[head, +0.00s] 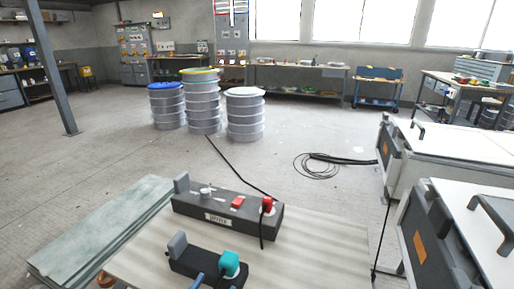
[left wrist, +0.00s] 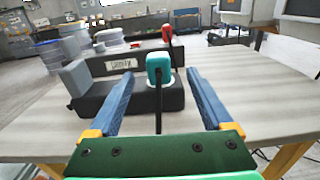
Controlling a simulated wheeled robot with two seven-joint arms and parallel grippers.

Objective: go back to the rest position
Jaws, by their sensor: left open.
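My left gripper (left wrist: 160,75) is open, with its two blue fingers spread apart and nothing held between them. In the left wrist view a teal plug (left wrist: 159,68) with a black cable stands on a dark block (left wrist: 115,98), between and beyond the fingertips. In the head view the left gripper (head: 210,284) shows only as a blue finger part at the bottom edge, close to the teal plug (head: 229,264) and the nearer dark block (head: 182,261). My right gripper is not in view.
The wooden table (head: 325,240) bears a second, longer dark block (head: 225,208) with a red plug (head: 267,204). Grey-green sheets (head: 100,228) lie at left. White-topped cases (head: 450,150) stand at right.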

